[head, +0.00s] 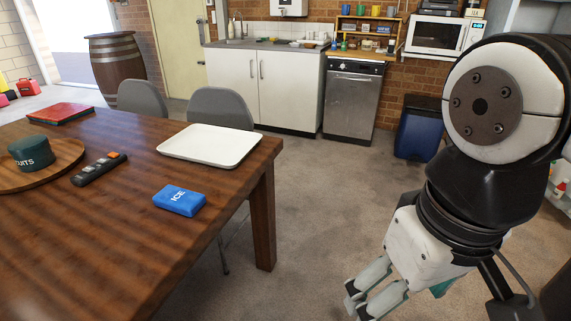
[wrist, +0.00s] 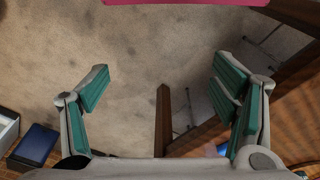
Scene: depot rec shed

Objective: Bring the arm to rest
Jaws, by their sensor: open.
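My gripper (head: 362,303) hangs low at the lower right of the head view, over the floor and to the right of the wooden table (head: 110,245). In the wrist view my gripper (wrist: 162,66) points down at the carpet. Its two green-padded fingers are wide apart with nothing between them. My arm is bent, with its large upper joint high in the right of the head view. The table also shows along the right of the wrist view (wrist: 298,110).
The table holds a white tray (head: 210,152), a blue ice pack (head: 180,207), a dark handheld device (head: 98,169), a green tin (head: 32,157) on a round board (head: 62,170), and a red box (head: 60,113). Grey chairs (head: 222,107) stand behind. The carpet (head: 312,205) between table and arm is clear.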

